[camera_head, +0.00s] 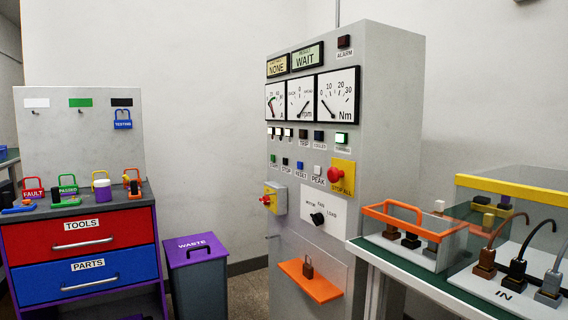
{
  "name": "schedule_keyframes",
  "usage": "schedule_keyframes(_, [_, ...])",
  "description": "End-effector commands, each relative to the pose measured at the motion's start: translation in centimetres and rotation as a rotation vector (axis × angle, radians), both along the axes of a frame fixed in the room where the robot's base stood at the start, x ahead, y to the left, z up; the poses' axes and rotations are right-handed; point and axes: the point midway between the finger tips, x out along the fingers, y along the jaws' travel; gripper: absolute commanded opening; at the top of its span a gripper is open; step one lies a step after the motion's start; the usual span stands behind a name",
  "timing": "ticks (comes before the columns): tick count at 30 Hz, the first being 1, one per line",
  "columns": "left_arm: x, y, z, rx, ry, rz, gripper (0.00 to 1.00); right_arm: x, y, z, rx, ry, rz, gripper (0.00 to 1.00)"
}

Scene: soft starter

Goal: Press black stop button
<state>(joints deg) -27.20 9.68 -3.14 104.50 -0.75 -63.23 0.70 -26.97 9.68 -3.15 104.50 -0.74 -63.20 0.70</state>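A grey control cabinet (385,120) stands in the middle of the head view. On its front is a row of small buttons. The black stop button (285,161) sits second from the left, between a green button (274,158) and a blue button labelled RESET (300,166). Its own label is too small to read surely. A white button labelled PEAK (318,170) is further right. Nothing covers the black button. Neither of my grippers is in view.
A red STOP ALL knob (335,174) on yellow is right of the row. A red knob (266,200) on a yellow box, a dark rotary knob (318,218) and an orange shelf (310,283) are below. A green-topped table (420,287) stands at front right, a waste bin (197,280) at left.

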Motion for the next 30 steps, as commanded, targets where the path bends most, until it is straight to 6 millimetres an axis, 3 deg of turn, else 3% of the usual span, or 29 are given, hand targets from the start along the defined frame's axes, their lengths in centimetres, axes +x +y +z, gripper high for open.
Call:
schedule_keyframes(1, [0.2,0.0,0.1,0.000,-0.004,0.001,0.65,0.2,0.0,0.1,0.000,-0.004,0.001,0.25])
schedule_keyframes(7, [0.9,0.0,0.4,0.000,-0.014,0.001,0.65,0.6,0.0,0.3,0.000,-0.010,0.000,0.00])
schedule_keyframes(30, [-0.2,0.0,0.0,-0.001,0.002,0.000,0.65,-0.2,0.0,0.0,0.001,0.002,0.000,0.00])
